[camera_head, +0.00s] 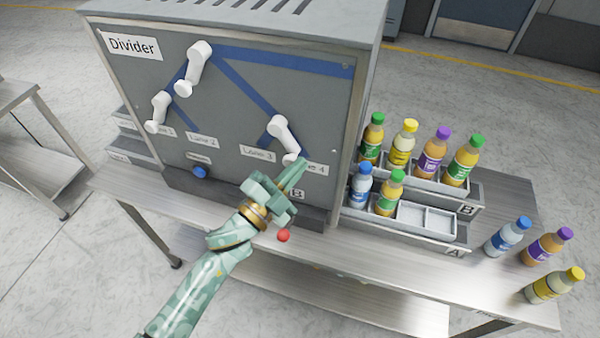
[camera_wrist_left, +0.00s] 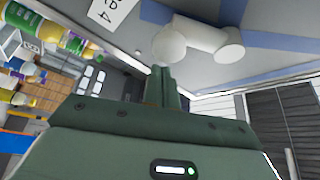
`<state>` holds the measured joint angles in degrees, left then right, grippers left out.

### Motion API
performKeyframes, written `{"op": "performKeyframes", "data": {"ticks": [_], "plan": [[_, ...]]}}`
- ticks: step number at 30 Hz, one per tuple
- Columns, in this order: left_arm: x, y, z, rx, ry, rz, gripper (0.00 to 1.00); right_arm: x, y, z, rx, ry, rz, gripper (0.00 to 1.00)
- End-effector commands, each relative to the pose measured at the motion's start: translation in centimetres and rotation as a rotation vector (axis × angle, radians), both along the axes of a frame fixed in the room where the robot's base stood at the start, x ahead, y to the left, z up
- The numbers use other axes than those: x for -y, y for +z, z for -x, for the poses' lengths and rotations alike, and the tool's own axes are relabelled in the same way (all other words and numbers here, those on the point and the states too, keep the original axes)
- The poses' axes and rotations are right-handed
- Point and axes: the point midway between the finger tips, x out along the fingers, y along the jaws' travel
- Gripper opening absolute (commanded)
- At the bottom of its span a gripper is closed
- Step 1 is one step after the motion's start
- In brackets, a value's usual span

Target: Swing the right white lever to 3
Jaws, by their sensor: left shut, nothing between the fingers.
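The right white lever (camera_head: 283,135) is on the grey Divider panel (camera_head: 230,110). Its upper end is at the branching blue line and its lower end points down and right, towards the partly hidden "4" label (camera_head: 316,169). The "Lane 3" label (camera_head: 257,153) is to its left. My left gripper (camera_head: 298,170) is shut and empty, its tips just below the lever's lower end. In the left wrist view the lever (camera_wrist_left: 205,37) is just beyond the shut fingers (camera_wrist_left: 161,85); I cannot tell whether they touch it. My right gripper is out of view.
Two other white levers (camera_head: 196,66) (camera_head: 158,111) are to the left on the panel. A blue knob (camera_head: 200,172) and a red ball (camera_head: 283,235) are lower down. Bottles in trays (camera_head: 425,222) stand right of the machine, with loose bottles (camera_head: 508,236) on the bench's right end.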

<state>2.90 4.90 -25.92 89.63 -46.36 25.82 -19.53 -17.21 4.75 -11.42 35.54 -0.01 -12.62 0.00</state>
Motion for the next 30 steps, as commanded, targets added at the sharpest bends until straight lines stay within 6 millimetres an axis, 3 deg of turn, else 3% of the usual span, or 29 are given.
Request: {"op": "performKeyframes", "data": {"ticks": [7,30], "plan": [[-0.53,-0.33,-0.26,0.000,0.001,-0.001,0.00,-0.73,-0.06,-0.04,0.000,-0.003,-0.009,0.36],[-1.00,-0.67,-0.40,0.028,0.001,-0.083,0.00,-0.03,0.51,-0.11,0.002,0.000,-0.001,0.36]]}}
